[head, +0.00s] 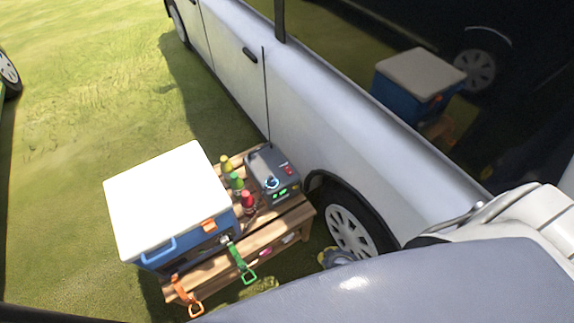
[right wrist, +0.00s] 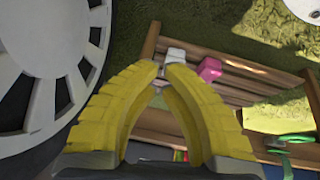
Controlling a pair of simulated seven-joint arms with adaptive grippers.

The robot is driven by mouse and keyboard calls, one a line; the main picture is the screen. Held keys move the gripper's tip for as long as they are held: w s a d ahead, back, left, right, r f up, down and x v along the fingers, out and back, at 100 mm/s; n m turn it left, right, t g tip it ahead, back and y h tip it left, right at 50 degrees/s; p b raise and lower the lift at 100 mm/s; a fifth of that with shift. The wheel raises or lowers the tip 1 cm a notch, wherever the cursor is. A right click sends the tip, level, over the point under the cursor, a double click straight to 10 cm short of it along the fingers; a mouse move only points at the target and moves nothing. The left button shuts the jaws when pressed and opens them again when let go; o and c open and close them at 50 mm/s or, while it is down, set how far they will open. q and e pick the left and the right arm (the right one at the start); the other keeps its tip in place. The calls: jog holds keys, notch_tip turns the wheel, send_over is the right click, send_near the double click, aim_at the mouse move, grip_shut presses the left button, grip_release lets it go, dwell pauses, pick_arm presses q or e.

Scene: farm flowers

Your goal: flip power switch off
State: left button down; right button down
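A grey power box (head: 268,178) with a tall antenna, a lit blue knob, a green display and a small red switch (head: 289,170) stands on a wooden table (head: 262,238) beside the car. I cannot tell the switch's position. My right gripper (right wrist: 164,72) shows in the right wrist view with yellow fingers whose tips come together, with nothing visibly held. It is low beside the car wheel, in front of the table's right end and apart from the box. The box is not recognizable in the right wrist view. My left gripper is not in view.
A blue cooler (head: 190,245) with a white lid (head: 168,198) fills the table's left side. Bottles with yellow, green and red tops stand between cooler and box. Orange and green straps (head: 240,262) hang in front. The silver car (head: 310,100) and wheel (head: 350,230) are close right.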

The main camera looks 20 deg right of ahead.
jog(key=w+d+r+t, duration=0.2)
jog(key=w+r+t, duration=0.1)
jog(key=w+r, duration=1.5)
jog(key=w+a+r+t+y, duration=0.1)
jog(key=w+a+r, duration=0.1)
jog(key=w+r, duration=0.3)
jog(key=w+a+r+m+y, duration=0.1)
jog(key=w+r, duration=0.3)
jog(key=r, duration=0.7)
jog(key=shift+w+a+t, duration=0.4)
jog(key=shift+a, duration=0.1)
jog(key=shift+w, duration=0.1)
